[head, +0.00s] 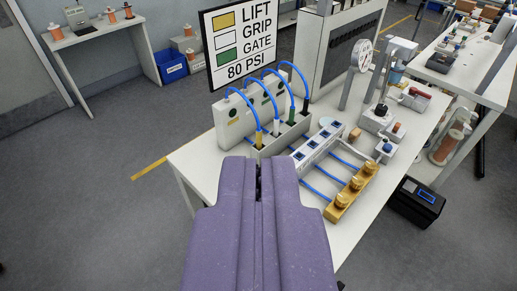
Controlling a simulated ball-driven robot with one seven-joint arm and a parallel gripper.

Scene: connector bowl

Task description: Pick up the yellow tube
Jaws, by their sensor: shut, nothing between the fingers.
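Several blue tubes arch from a row of pale boxes down to a grey block on the white table. The leftmost tube ends in a yellow connector (259,137) standing in the grey block (282,139); I take it as the yellow tube. A tube farther right ends in a green connector (291,118). My purple gripper (258,166) is in the foreground, shut and empty. In the picture its tips are just below the yellow connector; I cannot tell the gap in depth. The gripper hides the table's near left part.
A sign (240,45) stands behind the boxes. Right of the grey block are a valve box (317,148), brass cylinders (353,186) and a small clear dish with a blue part (385,149). A black case (416,202) stands on the floor. Floor at left is clear.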

